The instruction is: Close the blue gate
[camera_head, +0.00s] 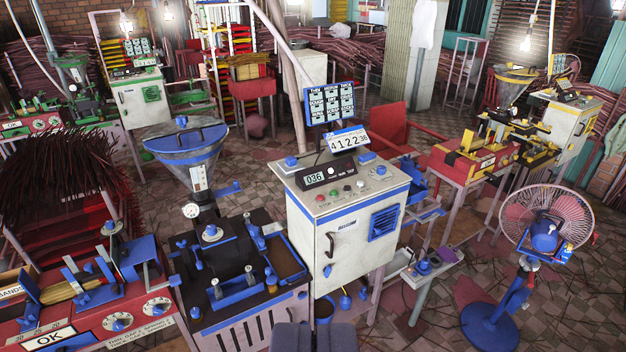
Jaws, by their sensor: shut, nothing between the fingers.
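My gripper (313,338) shows at the bottom centre as two dark grey fingers side by side, shut and empty. It is in front of the white control cabinet (352,255) and apart from it. The blue-trimmed extruder (222,262) stands left of the cabinet. Its grey hopper (190,158) has a blue lid, and a blue handle (229,188) sticks out to the right below it. Blue upright plates (28,287) stand on the red bench at the left. I cannot tell which blue part is the gate, or whether it is open.
A blue fan (545,235) stands at the right. A low table (425,277) with blue knobs is right of the cabinet. A yellow-trimmed machine (490,150) and a green-trimmed one (140,95) stand farther back.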

